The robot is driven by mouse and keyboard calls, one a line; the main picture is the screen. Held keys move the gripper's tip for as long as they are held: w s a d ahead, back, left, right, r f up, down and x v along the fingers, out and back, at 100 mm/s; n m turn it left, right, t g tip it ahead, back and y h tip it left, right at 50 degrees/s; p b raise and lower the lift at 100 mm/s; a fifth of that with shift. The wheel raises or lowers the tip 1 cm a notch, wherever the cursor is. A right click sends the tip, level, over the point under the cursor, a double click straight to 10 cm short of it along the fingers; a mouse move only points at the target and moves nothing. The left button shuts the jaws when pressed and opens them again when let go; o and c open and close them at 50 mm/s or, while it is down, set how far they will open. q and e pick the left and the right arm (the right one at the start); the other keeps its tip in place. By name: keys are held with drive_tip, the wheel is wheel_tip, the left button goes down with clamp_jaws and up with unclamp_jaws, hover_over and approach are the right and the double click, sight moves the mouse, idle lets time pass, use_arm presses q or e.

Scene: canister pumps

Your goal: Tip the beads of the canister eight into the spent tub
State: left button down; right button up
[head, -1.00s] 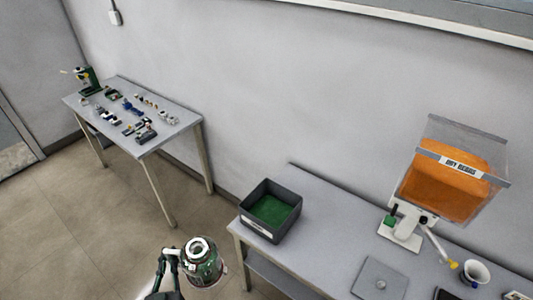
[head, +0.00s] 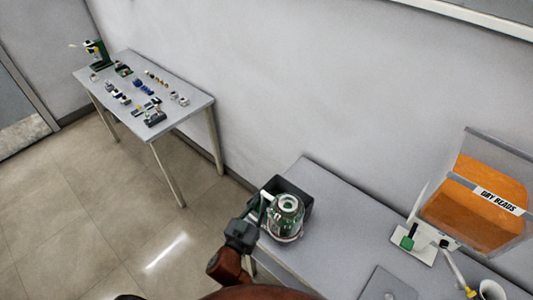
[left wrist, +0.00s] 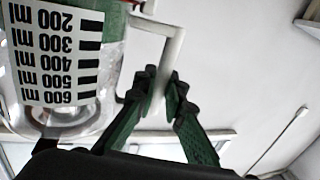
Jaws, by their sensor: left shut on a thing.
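The canister (head: 286,213) is clear with some green in it and a round ring on top in the head view. My left gripper (head: 262,209) is shut on its white handle, at the canister's left. In the left wrist view the canister (left wrist: 112,75) shows an upside-down millilitre scale and green at the top edge, and the gripper fingers (left wrist: 160,88) close on the handle. No number eight is visible. My right gripper is not in view.
The tub stands at the left end of a grey bench (head: 335,220). An orange-filled dry beads hopper (head: 475,205) stands at the bench's right, with a white cup (head: 491,290) near it. A side table (head: 172,112) with small parts is at the left.

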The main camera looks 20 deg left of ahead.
use_arm(q)
drive_tip(key=w+a+r+m+h+p, duration=0.1)
drive_tip(key=w+a+r+p, duration=0.15)
drive_tip(key=w+p, duration=0.45)
drive_tip(key=w+a+r+h+p, duration=0.1)
drive_tip(key=w+a+p, duration=0.3)
drive_tip(key=w+p, duration=0.2)
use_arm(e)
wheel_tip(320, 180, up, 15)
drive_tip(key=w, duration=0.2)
use_arm(q)
wheel_tip(320, 180, up, 6)
drive_tip(key=a+m+h+b, duration=0.2)
drive_tip(key=m+b, duration=0.5)
drive_tip(key=m, duration=0.3)
drive_tip(key=s+d+m+h+b, duration=0.2)
drive_tip(key=d+m, duration=0.4)
drive_tip(key=m, duration=0.3)
drive_tip(key=s+d+m+h+b, duration=0.2)
drive_tip(key=d+m, duration=0.4)
drive_tip(key=m, duration=0.3)
drive_tip(key=shift+s+d+g+b, duration=0.3)
drive_tip(key=shift+d+b, duration=0.1)
drive_tip(key=shift+b, duration=0.45)
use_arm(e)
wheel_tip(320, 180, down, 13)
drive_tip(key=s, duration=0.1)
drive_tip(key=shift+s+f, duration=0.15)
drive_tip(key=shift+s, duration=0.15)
